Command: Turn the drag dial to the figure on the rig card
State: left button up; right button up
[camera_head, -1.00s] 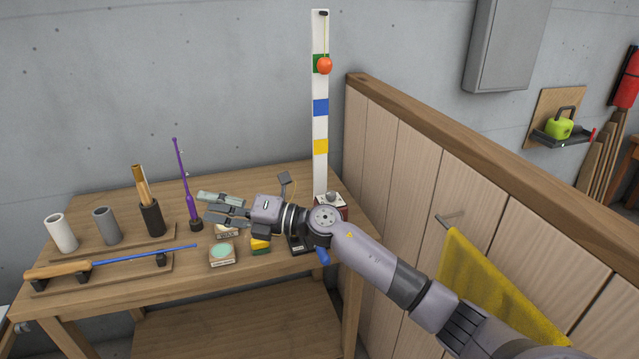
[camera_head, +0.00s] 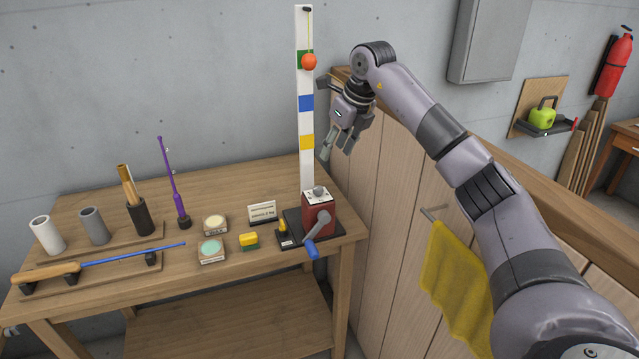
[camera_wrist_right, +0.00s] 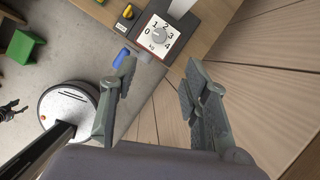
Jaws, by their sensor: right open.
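The drag dial (camera_head: 319,191) is a grey round knob on the white top face of a red block with a crank and blue handle. My right gripper (camera_head: 337,154) is open and empty, pointing down, above and slightly right of the dial, touching nothing. My left gripper is out of view.
A white post (camera_head: 306,125) with coloured bands and an orange ball rises just behind the dial. A wooden partition (camera_head: 400,175) stands close on the right, with a yellow towel (camera_head: 455,265). Tins, a rod and tubes occupy the left of the bench (camera_head: 92,213).

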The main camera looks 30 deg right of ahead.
aim_at(318, 188)
jog(key=p+x, duration=0.3)
jog(key=x, duration=1)
jog(key=shift+a+f, duration=0.1)
jog(key=shift+w+f+p, duration=0.25)
jog(key=shift+f+p, duration=0.1)
jog(key=shift+f, duration=0.25)
jog(key=shift+c, duration=0.5)
grip_shut()
